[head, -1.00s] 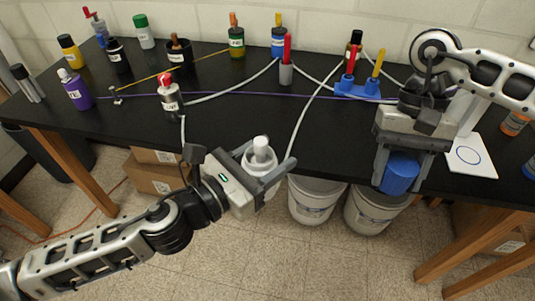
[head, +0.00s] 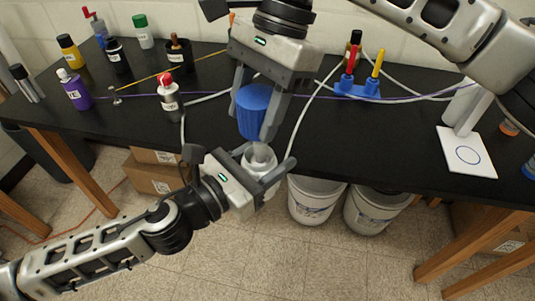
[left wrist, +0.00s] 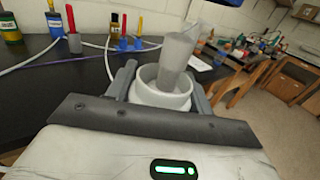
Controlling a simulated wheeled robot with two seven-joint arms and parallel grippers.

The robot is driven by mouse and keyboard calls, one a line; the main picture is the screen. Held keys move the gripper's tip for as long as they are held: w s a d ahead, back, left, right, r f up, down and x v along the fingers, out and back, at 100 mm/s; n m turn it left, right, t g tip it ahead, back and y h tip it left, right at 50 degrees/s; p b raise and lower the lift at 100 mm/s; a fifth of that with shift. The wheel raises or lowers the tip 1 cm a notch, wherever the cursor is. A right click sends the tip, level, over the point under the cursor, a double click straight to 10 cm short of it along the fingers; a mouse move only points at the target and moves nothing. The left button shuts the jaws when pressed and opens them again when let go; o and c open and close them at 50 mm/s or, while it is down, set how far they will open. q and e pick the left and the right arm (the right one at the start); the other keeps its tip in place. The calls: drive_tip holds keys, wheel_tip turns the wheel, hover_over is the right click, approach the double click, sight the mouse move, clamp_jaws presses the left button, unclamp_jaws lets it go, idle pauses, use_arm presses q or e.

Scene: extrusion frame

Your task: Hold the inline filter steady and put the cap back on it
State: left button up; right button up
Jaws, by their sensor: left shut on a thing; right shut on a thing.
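The inline filter (head: 259,160) is a white, open-topped cup held upright in front of the table's near edge. My left gripper (head: 268,170) is shut on it. In the left wrist view the filter (left wrist: 160,93) shows a pale cylinder (left wrist: 178,55) standing up inside its rim, leaning slightly. The cap (head: 254,106) is a blue ribbed cup. My right gripper (head: 252,128) is shut on it, pointing down. The cap hangs just above the filter, apart from it. Only a sliver of blue (left wrist: 230,2) shows at the top of the left wrist view.
The black table (head: 350,145) carries several bottles at the left, a grey-red bottle (head: 169,96) near the middle and a blue stand (head: 358,88). A white stand with a marked plate (head: 466,152) is at the right. White buckets (head: 316,200) stand below. Tubes cross the tabletop.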

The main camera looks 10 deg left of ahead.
sight(256, 144)
drive_tip(key=shift+f, duration=0.1)
drive_tip(key=shift+f, duration=1.9)
drive_tip(key=shift+r, duration=0.1)
drive_tip(key=shift+f, duration=0.9)
drive_tip(key=shift+f, duration=0.6)
drive_tip(key=shift+m+t+y, duration=0.4)
drive_tip(key=shift+m+y, duration=0.1)
drive_tip(key=shift+m, duration=1.3)
drive_tip(key=o, duration=0.9)
